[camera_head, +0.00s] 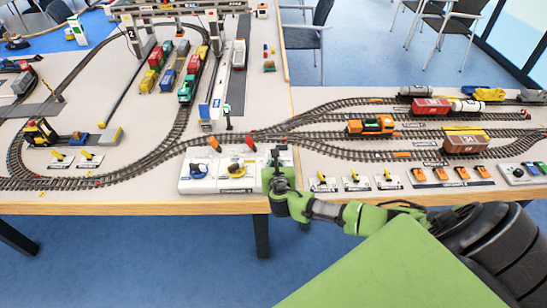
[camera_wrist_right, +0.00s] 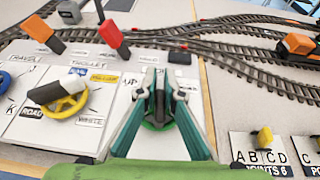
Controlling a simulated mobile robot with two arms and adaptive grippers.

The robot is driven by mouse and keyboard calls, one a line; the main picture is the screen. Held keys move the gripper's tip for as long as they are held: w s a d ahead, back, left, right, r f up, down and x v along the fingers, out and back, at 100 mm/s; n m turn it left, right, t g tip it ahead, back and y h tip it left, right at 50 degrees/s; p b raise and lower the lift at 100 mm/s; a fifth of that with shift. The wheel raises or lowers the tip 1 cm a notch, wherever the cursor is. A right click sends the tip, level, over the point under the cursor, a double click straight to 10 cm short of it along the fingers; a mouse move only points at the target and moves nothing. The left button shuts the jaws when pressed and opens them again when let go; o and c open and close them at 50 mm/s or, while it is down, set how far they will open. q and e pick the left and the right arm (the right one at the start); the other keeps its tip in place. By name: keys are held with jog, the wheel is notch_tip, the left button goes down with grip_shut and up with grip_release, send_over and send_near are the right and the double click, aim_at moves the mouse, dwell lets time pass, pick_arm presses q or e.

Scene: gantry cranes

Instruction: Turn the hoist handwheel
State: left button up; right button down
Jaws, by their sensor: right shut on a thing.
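The white control panel (camera_head: 215,185) lies at the front edge of the table, with blue, yellow and partly hidden green handwheels in a row. My right gripper (camera_head: 277,158) is over the panel's right section; in the wrist view my gripper (camera_wrist_right: 160,88) is shut there on the hoist handwheel. Only a green piece of the hoist handwheel (camera_wrist_right: 157,125) shows between the fingers, which hide most of it. The label beside it reads UP. The yellow trolley handwheel (camera_wrist_right: 66,102) is to the left, apart from the fingers. My left gripper is not in view.
The blue handwheel (camera_head: 201,169) is at the panel's left. Orange (camera_head: 215,144) and red (camera_head: 250,143) levers stand behind the wheels. Points levers (camera_head: 352,180) are close on the right. Track and wagons lie behind; the gantry crane (camera_head: 185,10) stands at the back.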

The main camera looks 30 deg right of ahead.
jog(key=shift+d+h, duration=0.1)
jog(key=shift+h, duration=0.2)
jog(key=c, duration=2.2)
grip_release()
jog(key=shift+o, duration=0.2)
jog(key=v, duration=1.2)
jog(key=shift+w+r, duration=0.1)
